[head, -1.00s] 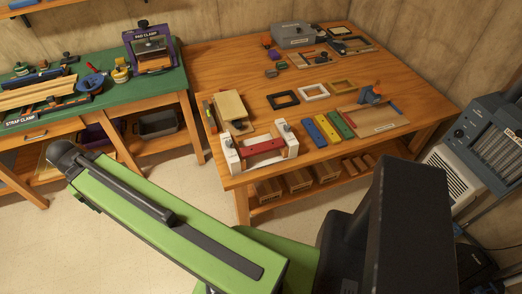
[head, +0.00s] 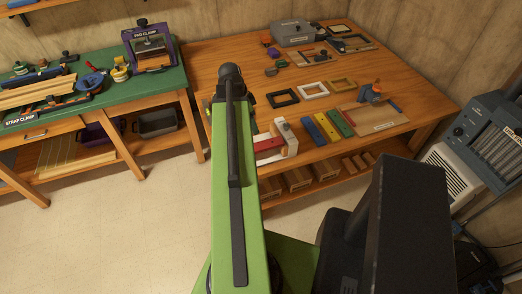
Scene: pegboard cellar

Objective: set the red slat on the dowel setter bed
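A red slat (head: 268,145) lies in the white clamping frame on the wooden table; my green arm covers its left part and the frame's left end. The frame's right white block (head: 286,134) stays in view. My gripper does not show; only my arm is seen, reaching up to a dark joint over the table's left part.
Blue (head: 311,131), yellow (head: 326,127) and green (head: 341,123) slats lie between the clamping frame and the board. Black (head: 284,98), white (head: 312,89) and tan (head: 342,85) frames lie behind them. A green bench (head: 112,100) stands left. A grey heater (head: 490,145) stands right.

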